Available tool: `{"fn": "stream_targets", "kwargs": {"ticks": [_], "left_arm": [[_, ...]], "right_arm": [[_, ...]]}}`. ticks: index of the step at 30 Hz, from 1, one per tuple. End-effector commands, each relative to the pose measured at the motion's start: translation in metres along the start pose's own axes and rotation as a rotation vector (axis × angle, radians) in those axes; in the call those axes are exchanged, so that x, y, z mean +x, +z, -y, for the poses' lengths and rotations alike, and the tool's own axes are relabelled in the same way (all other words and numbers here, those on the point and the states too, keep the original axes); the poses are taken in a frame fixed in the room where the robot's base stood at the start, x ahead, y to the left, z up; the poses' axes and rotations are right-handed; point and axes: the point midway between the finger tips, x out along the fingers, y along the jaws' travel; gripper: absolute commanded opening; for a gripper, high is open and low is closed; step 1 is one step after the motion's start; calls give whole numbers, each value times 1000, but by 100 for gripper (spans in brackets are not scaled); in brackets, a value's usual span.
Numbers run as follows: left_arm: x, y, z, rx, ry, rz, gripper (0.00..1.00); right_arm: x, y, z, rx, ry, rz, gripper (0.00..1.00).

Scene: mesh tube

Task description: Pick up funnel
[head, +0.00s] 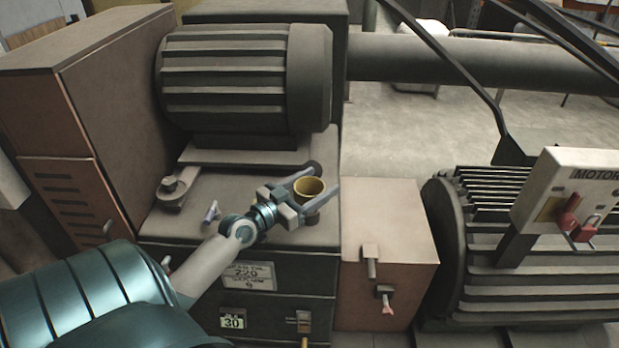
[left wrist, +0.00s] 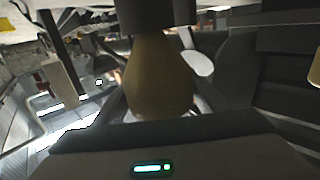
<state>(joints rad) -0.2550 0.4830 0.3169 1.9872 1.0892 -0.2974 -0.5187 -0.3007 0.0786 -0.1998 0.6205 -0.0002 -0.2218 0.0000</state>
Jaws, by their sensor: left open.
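The funnel (head: 309,187) is yellow-brown with a round open mouth. It stands on the top of the dark machine cabinet, below the ribbed motor. My left gripper (head: 313,190) is open, with one finger on each side of the funnel. In the left wrist view the funnel (left wrist: 158,80) fills the middle between the fingers, close to the palm. I cannot tell whether either finger touches it. The funnel's lower end is partly hidden by the near finger in the head view. My right gripper is not in view.
The ribbed motor (head: 240,78) stands just behind the cabinet top (head: 210,235). A brown box (head: 388,220) with levers is right of the funnel. Farther right are a large ribbed motor (head: 540,260) and a white switch panel (head: 575,185). A small lever (head: 212,212) sticks up left of the gripper.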

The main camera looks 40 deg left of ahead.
Motion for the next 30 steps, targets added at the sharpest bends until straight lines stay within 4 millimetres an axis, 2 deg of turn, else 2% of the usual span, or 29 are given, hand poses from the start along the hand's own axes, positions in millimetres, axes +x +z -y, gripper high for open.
{"fn": "stream_targets", "kwargs": {"ticks": [5,19,22,23,30], "left_arm": [[10,0,0,1,1,0,66],[10,1,0,1,1,0,66],[10,0,0,1,1,0,42],[10,0,0,1,1,0,37],[10,0,0,1,1,0,37]], "right_arm": [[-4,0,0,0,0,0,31],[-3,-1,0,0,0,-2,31],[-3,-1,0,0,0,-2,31],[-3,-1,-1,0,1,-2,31],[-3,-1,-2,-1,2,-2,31]]}}
